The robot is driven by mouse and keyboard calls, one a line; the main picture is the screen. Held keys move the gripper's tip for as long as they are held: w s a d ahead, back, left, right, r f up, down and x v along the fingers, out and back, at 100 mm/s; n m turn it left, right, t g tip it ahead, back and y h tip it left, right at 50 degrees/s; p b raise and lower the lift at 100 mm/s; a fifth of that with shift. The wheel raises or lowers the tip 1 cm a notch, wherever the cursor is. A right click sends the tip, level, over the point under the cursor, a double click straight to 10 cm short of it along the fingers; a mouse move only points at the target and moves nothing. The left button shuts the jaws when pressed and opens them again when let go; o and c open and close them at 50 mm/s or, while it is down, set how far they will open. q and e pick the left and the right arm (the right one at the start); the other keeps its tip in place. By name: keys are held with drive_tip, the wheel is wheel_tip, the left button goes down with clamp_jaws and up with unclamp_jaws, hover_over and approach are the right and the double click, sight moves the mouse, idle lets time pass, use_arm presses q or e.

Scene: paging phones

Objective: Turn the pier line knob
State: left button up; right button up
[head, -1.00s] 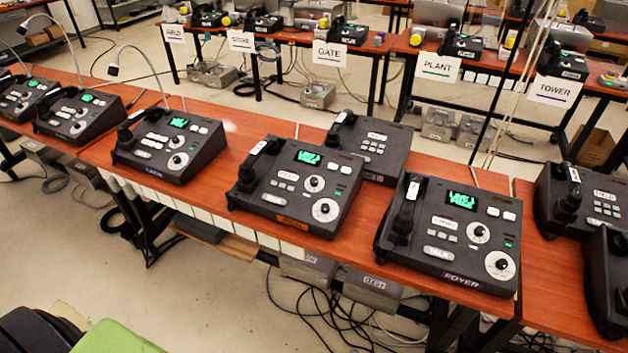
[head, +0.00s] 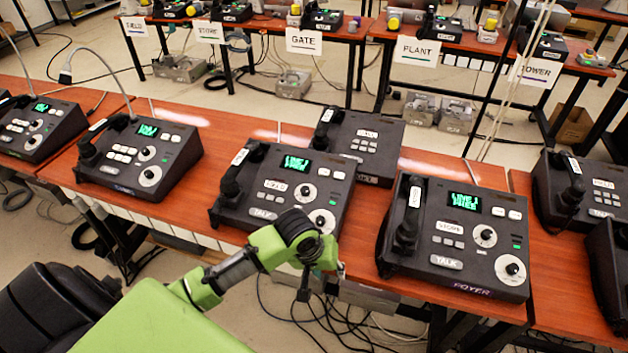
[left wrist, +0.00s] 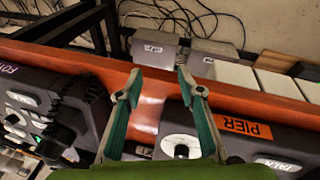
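The pier phone (head: 255,210) is a dark desk console in the middle of the front table, with a handset at its left and a lit green display (head: 297,163). It has an upper knob (head: 305,192) and a lower knob (head: 322,221) on white dials; I cannot read which one is marked line. In the left wrist view its orange PIER label (left wrist: 241,128) and lower dial (left wrist: 182,147) show, the dial partly hidden by a finger. My left gripper (left wrist: 157,82) is open and empty, its fingers above the table's front edge beside that phone. My right gripper is out of view.
The foyer phone (head: 462,240) stands right of the pier phone, another console (head: 140,158) to its left, and one more (head: 362,143) behind. A gooseneck microphone rises at the left. Cables and grey boxes lie under the table (head: 395,296).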

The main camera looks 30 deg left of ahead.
sight(306, 190)
use_arm(q)
drive_tip(key=w+a+r+n, duration=0.1)
drive_tip(key=w+a+r, duration=0.1)
drive_tip(key=r, duration=0.1)
drive_tip(key=w+a+r+n, duration=0.2)
drive_tip(key=w+r, duration=0.1)
drive_tip(key=r, duration=0.1)
drive_tip(key=w+a+r+n, duration=0.2)
drive_tip(key=r, duration=0.1)
drive_tip(key=shift+w+a+r+y, duration=0.3)
drive_tip(key=shift+a+y, duration=0.1)
drive_tip(key=w+a+r+n, duration=0.4)
drive_tip(key=a+r+n, duration=0.4)
drive_tip(key=a+r, duration=0.25)
drive_tip(key=shift+y, duration=0.3)
drive_tip(key=x, duration=0.4)
drive_tip(key=p+x, duration=0.1)
drive_tip(key=x, duration=0.8)
drive_tip(key=shift+d+f+p, duration=0.3)
drive_tip(key=shift+d, duration=0.1)
clamp_jaws()
